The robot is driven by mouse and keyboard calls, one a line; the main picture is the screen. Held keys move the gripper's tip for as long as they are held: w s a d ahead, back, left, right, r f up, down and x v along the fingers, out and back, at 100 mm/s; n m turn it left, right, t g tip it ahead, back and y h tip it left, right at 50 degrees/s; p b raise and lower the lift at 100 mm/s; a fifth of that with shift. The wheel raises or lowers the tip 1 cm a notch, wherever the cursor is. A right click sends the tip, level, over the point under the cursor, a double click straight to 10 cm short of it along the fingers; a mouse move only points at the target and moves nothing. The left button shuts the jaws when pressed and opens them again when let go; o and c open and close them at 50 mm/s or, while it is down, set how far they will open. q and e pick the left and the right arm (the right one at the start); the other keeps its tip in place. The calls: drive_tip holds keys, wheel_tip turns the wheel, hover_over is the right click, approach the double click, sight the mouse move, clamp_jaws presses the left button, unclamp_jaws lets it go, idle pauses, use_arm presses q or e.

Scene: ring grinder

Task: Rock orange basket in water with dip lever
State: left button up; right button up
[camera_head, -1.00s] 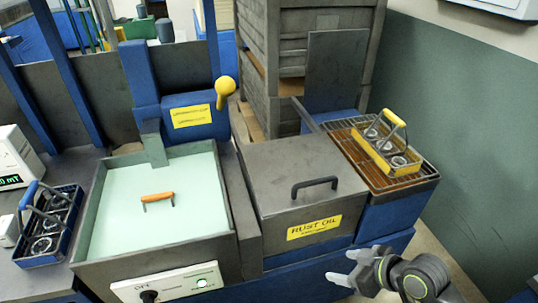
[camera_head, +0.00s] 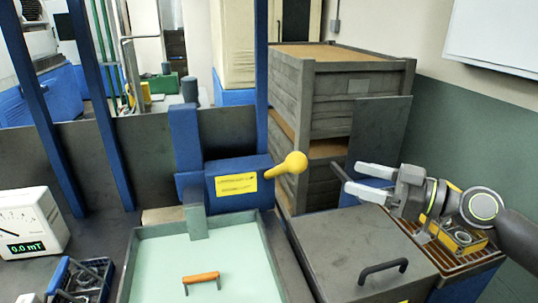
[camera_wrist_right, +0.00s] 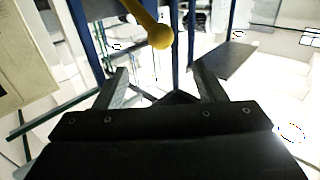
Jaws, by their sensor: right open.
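The dip lever with its yellow knob (camera_head: 291,165) sticks out to the right from the blue lever box (camera_head: 237,184) behind the tank. The knob also shows near the top middle of the right wrist view (camera_wrist_right: 160,36). The orange basket's handle (camera_head: 201,278) stands out of the pale green water in the tank (camera_head: 237,243); its body is hidden under the water. My right gripper (camera_head: 352,178) is open and empty, to the right of the knob and apart from it, fingers pointing left. My left gripper is not in view.
The lidded rust oil box (camera_head: 352,256) stands right of the tank. A yellow basket (camera_head: 456,238) sits on the rack behind my right arm. A blue basket (camera_head: 72,282) and a meter (camera_head: 30,223) are at left. Stacked grey crates (camera_head: 345,95) stand behind.

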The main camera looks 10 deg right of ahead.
sight(288, 159)
drive_tip(key=p+x, duration=0.7)
drive_tip(key=x, duration=0.8)
drive_tip(key=shift+r, duration=0.1)
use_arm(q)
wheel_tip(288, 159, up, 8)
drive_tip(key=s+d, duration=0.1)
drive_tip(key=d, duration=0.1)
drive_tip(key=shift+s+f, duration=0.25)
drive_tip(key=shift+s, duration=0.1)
use_arm(e)
drive_tip(key=shift+w+a, duration=0.45)
